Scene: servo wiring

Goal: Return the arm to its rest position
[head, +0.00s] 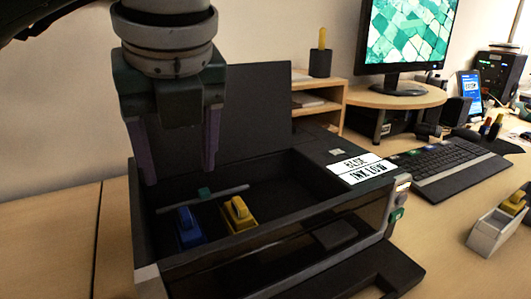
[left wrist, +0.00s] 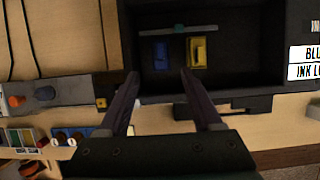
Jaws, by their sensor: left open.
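My left gripper (head: 181,172) hangs over the left part of the open black printer (head: 335,235), fingers pointing down, open and empty. In the left wrist view its two fingertips (left wrist: 159,74) are spread apart with nothing between them. A blue cartridge (head: 188,228) and a yellow cartridge (head: 238,215) sit side by side in the printer bay, below the gripper and apart from it. They also show in the left wrist view, blue (left wrist: 161,55) and yellow (left wrist: 198,52). The raised lid (head: 259,105) stands behind the gripper. My right gripper is not in view.
A white "BLUE INK LOW" label (head: 361,168) lies on the printer's right side. A keyboard (head: 450,167) and a tray (head: 492,232) with a yellow item stand to the right. Behind are a monitor (head: 410,35) and a wooden shelf (head: 325,100). Bare desk (head: 60,235) lies left of the printer.

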